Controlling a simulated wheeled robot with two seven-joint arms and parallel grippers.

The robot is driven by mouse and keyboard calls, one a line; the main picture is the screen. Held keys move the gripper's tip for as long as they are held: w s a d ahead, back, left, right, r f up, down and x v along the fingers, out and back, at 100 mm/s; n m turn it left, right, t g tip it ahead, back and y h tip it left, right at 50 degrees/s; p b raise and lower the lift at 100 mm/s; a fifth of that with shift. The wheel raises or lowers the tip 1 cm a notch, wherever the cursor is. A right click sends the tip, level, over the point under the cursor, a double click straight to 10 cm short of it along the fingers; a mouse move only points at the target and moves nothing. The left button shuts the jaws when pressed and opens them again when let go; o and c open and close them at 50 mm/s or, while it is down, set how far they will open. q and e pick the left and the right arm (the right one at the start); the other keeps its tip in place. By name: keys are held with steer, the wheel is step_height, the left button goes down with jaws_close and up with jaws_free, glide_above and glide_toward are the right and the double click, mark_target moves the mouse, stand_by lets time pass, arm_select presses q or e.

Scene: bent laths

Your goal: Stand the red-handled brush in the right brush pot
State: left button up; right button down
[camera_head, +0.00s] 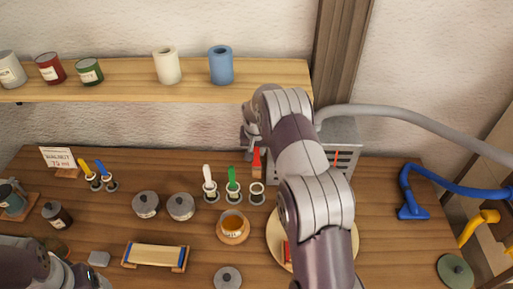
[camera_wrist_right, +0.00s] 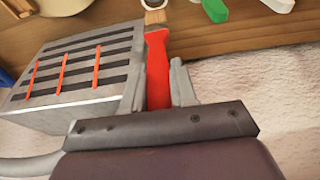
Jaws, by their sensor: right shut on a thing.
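The red-handled brush (camera_head: 257,162) is upright in the head view, its lower end just above the right brush pot (camera_head: 257,194). That pot is small and pale with a dark opening. My right gripper (camera_wrist_right: 160,88) is shut on the red handle (camera_wrist_right: 157,65) in the right wrist view. The brush's pale bristles (camera_wrist_right: 155,17) point toward the pot's rim (camera_wrist_right: 152,3); I cannot tell whether they have entered it. In the head view my own arm partly hides the right gripper. My left arm shows at the lower left; its fingers are not clear.
A white-handled brush (camera_head: 207,173) and a green-handled brush (camera_head: 231,178) stand in pots just left of the right pot. A slatted grey box (camera_head: 345,157) stands close on the right. A brown jar (camera_head: 233,226) is in front. The shelf (camera_head: 130,80) runs behind, above.

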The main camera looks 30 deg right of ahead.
mark_target(257, 166)
step_height(257, 166, down, 10)
steer(key=b, duration=0.6)
steer(key=shift+f+b, duration=0.25)
steer(key=shift+b, duration=0.1)
steer(key=c, duration=0.8)
jaws_free()
steer(key=shift+r, duration=0.35)
steer(key=b+v, duration=0.4)
steer(key=v, duration=0.8)
steer(key=shift+s, duration=0.1)
